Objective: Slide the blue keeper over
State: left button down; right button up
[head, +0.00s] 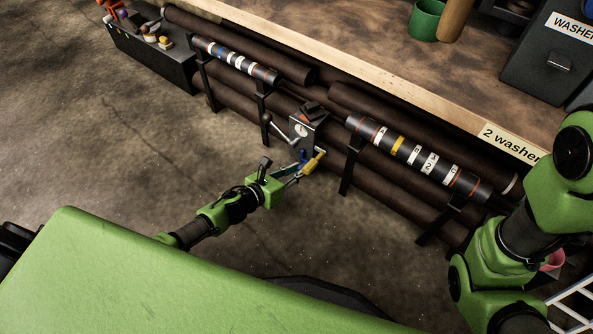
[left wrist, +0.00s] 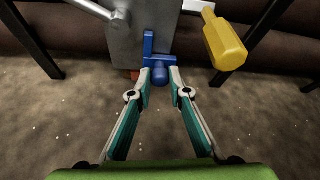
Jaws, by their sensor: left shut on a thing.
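The blue keeper (left wrist: 150,46) is on the lower front of a grey metal block (left wrist: 142,22) in the left wrist view. It has an upright tab and a round knob at the bottom. My left gripper (left wrist: 161,82) is shut on that knob, one fingertip on each side. In the head view the keeper is a small blue spot (head: 302,155), partly hidden by the left gripper (head: 300,168). The grey block (head: 303,128) stands in the gap between two dark shafts. My right arm shows at the right of the head view, but its gripper does not.
A yellow handle (left wrist: 227,45) hangs close right of the keeper. A lever with a ball end (head: 267,118) sticks out left of the block. Banded shafts (head: 415,155) rest on black stands, below a wooden bench (head: 330,65). The floor in front is clear.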

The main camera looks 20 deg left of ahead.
pick_arm(q)
jog(key=shift+w+a+b, duration=0.15)
jog(key=shift+w+a, duration=0.15)
jog(key=shift+a, duration=0.5)
jog(key=shift+w+a+b, duration=0.1)
jog(key=shift+w+a, duration=0.2)
jog(key=shift+a, duration=0.5)
jog(key=shift+w+a+b, duration=0.15)
jog(key=shift+w+a, duration=0.15)
jog(key=shift+a, duration=0.5)
jog(key=c, duration=1.9)
grip_release()
jog(key=shift+s+a+r, duration=0.15)
jog(key=shift+s+a, duration=0.05)
jog(key=shift+s, duration=0.3)
jog(key=v, duration=1.1)
jog(key=shift+r, duration=0.1)
